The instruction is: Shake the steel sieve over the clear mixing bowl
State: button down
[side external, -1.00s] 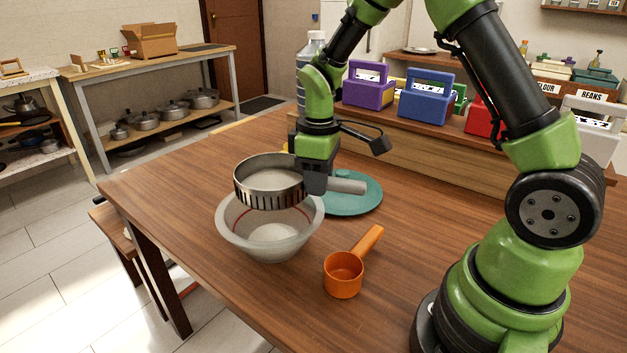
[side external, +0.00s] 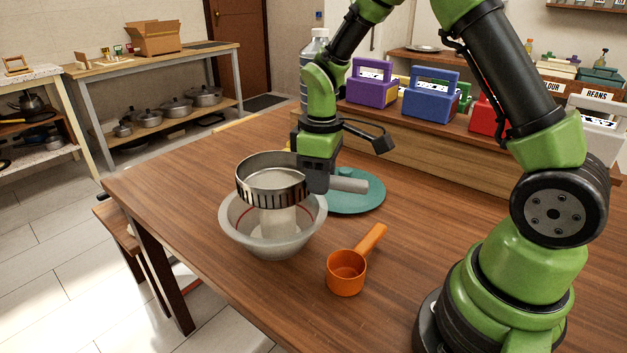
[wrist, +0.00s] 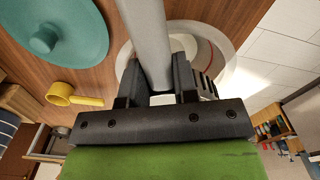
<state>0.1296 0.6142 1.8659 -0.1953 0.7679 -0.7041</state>
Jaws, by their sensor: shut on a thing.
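My gripper (side external: 318,180) is shut on the grey handle (side external: 348,185) of the steel sieve (side external: 272,187). In the wrist view the handle (wrist: 147,35) runs between the two dark fingers (wrist: 158,88). The sieve is held about level above the clear mixing bowl (side external: 236,226), apart from its rim. A pale column of powder (side external: 278,221) hangs between the sieve's underside and the bowl. The bowl stands upright on the table and has a red line inside. Its rim also shows in the wrist view (wrist: 232,52). The sieve's contents are mostly hidden.
An orange measuring cup (side external: 347,272) stands on the wooden table (side external: 215,308) in front of the bowl. A teal lid (side external: 362,198) lies behind it, under the sieve's handle. Coloured boxes (side external: 431,97) stand on a raised shelf at the back. The table's left edge is near the bowl.

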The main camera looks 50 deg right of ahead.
aim_at(301, 182)
jog(key=shift+d, duration=0.15)
jog(key=shift+a, duration=1.45)
jog(key=shift+d, duration=1.45)
jog(key=shift+a, duration=1.45)
